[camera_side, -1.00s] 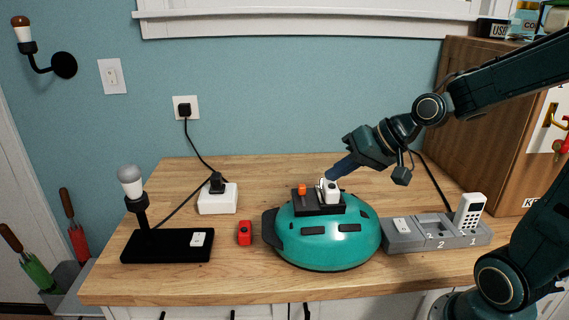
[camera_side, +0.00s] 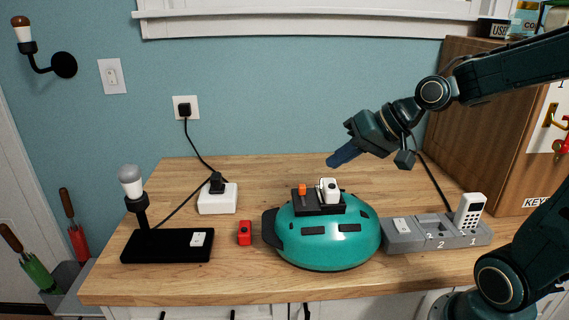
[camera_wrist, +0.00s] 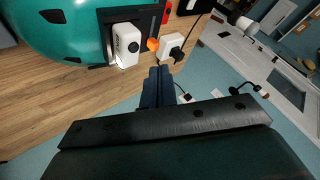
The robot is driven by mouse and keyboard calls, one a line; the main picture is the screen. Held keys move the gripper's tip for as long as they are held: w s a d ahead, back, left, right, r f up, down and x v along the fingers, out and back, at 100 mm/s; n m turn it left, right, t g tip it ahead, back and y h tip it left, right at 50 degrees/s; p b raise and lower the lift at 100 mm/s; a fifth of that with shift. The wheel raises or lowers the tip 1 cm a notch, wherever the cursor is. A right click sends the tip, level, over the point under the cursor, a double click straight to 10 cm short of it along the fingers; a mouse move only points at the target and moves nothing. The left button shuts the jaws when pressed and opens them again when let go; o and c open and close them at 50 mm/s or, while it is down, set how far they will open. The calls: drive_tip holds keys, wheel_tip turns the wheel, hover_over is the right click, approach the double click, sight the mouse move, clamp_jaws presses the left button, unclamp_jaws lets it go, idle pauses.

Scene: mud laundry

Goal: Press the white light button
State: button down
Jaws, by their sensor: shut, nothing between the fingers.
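The black lamp base (camera_side: 165,246) stands at the left of the wooden counter, with an unlit-looking bulb (camera_side: 130,173) on its post. A white rocker switch (camera_side: 198,238) is on its right end. A white wall switch (camera_side: 113,75) is on the blue wall. A small white device (camera_side: 329,190) sits beside an orange knob (camera_side: 302,189) on the teal helmet's black mount; the white device also shows in the wrist view (camera_wrist: 126,44). My gripper (camera_side: 331,163) is shut and empty, above and behind the helmet, apart from it. Its fingers (camera_wrist: 158,72) show in the wrist view.
The teal helmet (camera_side: 330,245) fills the counter's middle. A red box (camera_side: 244,233) and a white power block (camera_side: 217,199) with cord stand between lamp and helmet. A grey tray (camera_side: 455,239) with a white remote (camera_side: 470,212) is at right, before a wooden cabinet (camera_side: 470,110).

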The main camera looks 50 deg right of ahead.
drive_tip(key=shift+r, duration=2.05)
drive_tip(key=n+g+h, duration=0.2)
drive_tip(key=n, duration=0.1)
approach(338, 189)
drive_tip(key=s+a, duration=0.2)
drive_tip(key=a, duration=0.1)
drive_tip(key=s+f+n+g+h, duration=0.1)
drive_tip(key=s, duration=0.6)
drive_tip(key=shift+s+d+n, duration=0.15)
drive_tip(key=shift+s+n, duration=0.1)
drive_tip(key=shift+n, duration=0.15)
